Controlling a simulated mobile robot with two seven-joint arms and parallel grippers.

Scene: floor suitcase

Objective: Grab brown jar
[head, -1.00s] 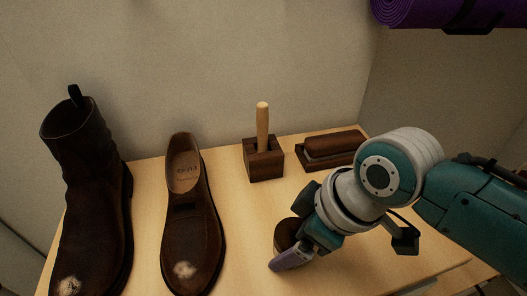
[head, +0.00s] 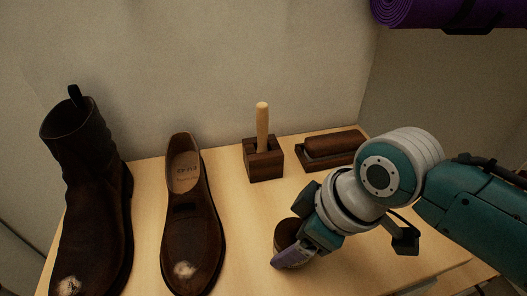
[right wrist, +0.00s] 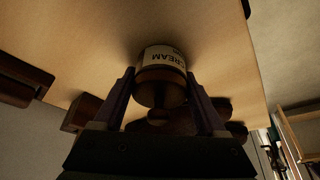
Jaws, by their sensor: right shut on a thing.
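The brown jar (head: 287,233) stands on the light wooden surface, partly hidden behind my right gripper in the head view. In the right wrist view the jar (right wrist: 161,76) has a pale label reading "CREAM" and a brown end. My right gripper (head: 291,256) is at the jar, with one purple finger across its near side. In the right wrist view the fingers (right wrist: 162,98) stand on either side of the jar and are shut on it. My left gripper is not in view.
A dark boot (head: 92,200) and a brown shoe (head: 190,225) stand at left. A wooden block with an upright handle (head: 264,160) and a brush in a tray (head: 331,150) are behind the jar. A purple roll (head: 415,10) is at top right. Bare wooden surface (head: 235,215) lies between shoe and jar.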

